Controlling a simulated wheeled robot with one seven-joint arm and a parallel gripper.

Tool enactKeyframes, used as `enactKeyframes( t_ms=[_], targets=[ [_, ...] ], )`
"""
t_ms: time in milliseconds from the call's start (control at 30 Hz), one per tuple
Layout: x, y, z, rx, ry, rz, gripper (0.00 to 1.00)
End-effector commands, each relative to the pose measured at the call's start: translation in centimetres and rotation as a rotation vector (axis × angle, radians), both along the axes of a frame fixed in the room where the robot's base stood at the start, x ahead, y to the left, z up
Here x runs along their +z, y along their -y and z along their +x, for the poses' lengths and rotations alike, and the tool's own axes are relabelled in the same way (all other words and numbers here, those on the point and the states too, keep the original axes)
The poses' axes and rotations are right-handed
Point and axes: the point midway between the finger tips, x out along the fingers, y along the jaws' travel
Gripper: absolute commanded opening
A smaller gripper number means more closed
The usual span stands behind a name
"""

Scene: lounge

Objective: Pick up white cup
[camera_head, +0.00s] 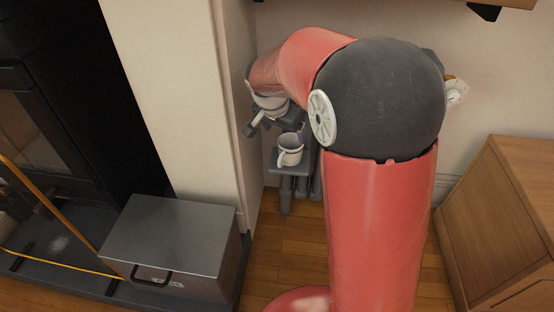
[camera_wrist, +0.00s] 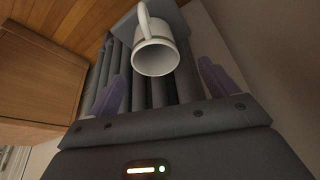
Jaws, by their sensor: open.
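The white cup (camera_head: 289,150) stands on a small grey stand (camera_head: 286,172) in the corner by the wall, with its handle on the left in the head view. In the wrist view the cup (camera_wrist: 155,52) shows its open mouth, with the handle pointing up in the picture. My gripper (camera_wrist: 165,82) is open, with a purple finger on each side of the picture. The cup appears between and beyond the fingertips, and nothing is held. In the head view my arm hides most of the gripper, and I cannot tell its exact distance from the cup.
A grey metal box (camera_head: 168,240) with a black handle sits at the lower left. A wooden cabinet (camera_head: 505,220) stands at the right; it also shows in the wrist view (camera_wrist: 38,80). A pale wall column (camera_head: 185,100) is close left of my arm. Some wooden floor is clear.

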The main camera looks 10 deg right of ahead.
Motion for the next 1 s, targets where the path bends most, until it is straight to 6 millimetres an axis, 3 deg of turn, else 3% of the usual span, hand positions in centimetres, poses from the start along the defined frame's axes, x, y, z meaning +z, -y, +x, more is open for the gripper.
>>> enactKeyframes(
  t_ms=[433, 767, 1000],
  targets=[
    [-5.6, 1.9, 1.1, -0.001, -0.003, 0.0, 0.85],
    [-6.2, 2.1, 1.4, 0.001, -0.001, 0.0, 0.85],
    [-6.2, 2.1, 1.4, 0.001, -0.001, 0.0, 0.55]
  ],
)
